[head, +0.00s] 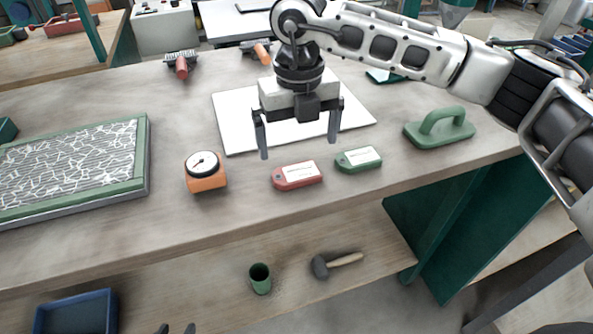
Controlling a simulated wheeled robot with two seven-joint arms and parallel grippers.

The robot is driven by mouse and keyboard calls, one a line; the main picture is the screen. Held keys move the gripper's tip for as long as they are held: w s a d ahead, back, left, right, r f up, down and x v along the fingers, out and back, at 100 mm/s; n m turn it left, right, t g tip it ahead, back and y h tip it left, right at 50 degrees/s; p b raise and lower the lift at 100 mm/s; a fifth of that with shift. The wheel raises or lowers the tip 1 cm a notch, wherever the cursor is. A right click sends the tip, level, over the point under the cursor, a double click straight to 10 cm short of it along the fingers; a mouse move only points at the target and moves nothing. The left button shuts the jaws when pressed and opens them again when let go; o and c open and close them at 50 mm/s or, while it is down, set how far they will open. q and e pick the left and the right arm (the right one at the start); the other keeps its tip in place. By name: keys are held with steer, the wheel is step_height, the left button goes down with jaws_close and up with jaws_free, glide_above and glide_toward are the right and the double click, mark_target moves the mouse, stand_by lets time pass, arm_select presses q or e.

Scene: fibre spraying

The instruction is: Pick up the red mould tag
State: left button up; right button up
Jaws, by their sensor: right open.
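The red mould tag (298,175) lies flat on the workbench near its front edge, with a pale label on its face. A similar green tag (358,159) lies just right of it, apart from it. My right gripper (298,146) points down with its fingers spread and nothing between them. It appears above and slightly behind the red tag, not touching it. Only the dark fingertips of my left gripper (176,328) show at the bottom edge, apart from each other with nothing seen between them.
An orange gauge (206,172) stands left of the red tag. A green-handled float (440,128) sits to the right, and a white sheet (233,122) lies behind. A green-framed panel (142,165) is at left. The lower shelf holds a green cup (260,279) and a mallet (336,263).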

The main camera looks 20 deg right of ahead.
mark_target(297, 174)
step_height(297, 174, down, 8)
steer(key=shift+a+r+p, duration=0.15)
steer(key=shift+r+p, duration=0.1)
steer(key=shift+p, duration=0.45)
steer(key=c, duration=0.9)
